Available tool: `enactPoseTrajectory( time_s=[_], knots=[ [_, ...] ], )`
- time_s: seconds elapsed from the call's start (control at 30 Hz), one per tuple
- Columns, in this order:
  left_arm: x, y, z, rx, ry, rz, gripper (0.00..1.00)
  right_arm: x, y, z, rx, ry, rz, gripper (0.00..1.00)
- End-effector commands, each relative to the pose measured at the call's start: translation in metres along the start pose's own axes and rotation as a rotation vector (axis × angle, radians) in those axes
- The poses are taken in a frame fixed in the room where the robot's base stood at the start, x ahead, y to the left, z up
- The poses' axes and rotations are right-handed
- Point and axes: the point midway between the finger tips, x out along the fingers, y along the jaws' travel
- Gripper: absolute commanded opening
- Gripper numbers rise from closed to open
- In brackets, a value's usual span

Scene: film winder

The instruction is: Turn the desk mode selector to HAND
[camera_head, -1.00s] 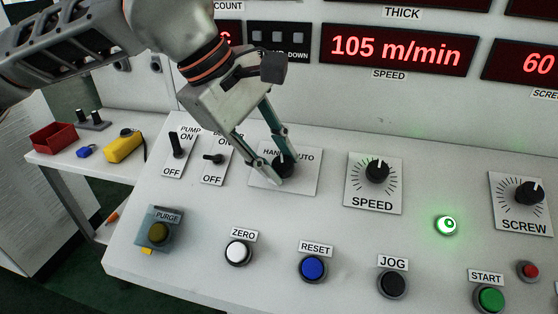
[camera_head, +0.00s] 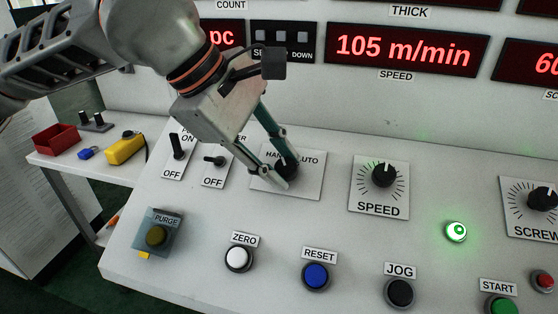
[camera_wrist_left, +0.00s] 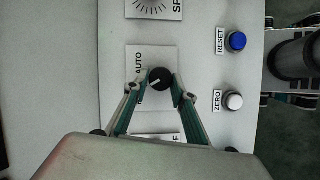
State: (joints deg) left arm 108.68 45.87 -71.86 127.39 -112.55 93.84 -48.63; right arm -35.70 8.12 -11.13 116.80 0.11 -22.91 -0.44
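The mode selector is a black round knob (camera_head: 287,169) on a white plate (camera_head: 312,187), with HAND partly covered and AUTO readable above it. My left gripper (camera_head: 286,171) reaches down to it from the upper left, one finger on each side of the knob. In the left wrist view, the knob (camera_wrist_left: 160,79) sits between the fingertips (camera_wrist_left: 159,82), which appear to press against it. Its white mark there points down-left, seemingly toward the HAND side; the HAND word is mostly hidden by a finger. My right gripper is not in view.
Two toggle switches (camera_head: 214,161) stand close left of the selector. The SPEED dial (camera_head: 384,174) is to its right. A row of buttons, including ZERO (camera_head: 238,258) and RESET (camera_head: 316,276), lies nearer the desk's front. Red displays (camera_head: 404,50) stand behind.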

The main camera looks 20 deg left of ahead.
Motion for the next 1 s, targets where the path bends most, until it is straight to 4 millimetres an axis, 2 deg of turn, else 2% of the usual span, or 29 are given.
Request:
enactPoseTrajectory(
  time_s=[0.47, 0.57, 1.0],
  knots=[
    [-0.004, 0.001, 0.000, 0.000, 0.000, 0.001, 0.41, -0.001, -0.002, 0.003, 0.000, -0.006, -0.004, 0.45],
    [-0.016, 0.001, -0.001, -0.001, 0.001, 0.004, 0.41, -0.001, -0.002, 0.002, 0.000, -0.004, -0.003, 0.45],
    [-0.099, 0.001, 0.000, -0.001, 0.000, 0.003, 0.41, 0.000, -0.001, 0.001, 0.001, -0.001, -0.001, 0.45]
  ],
)
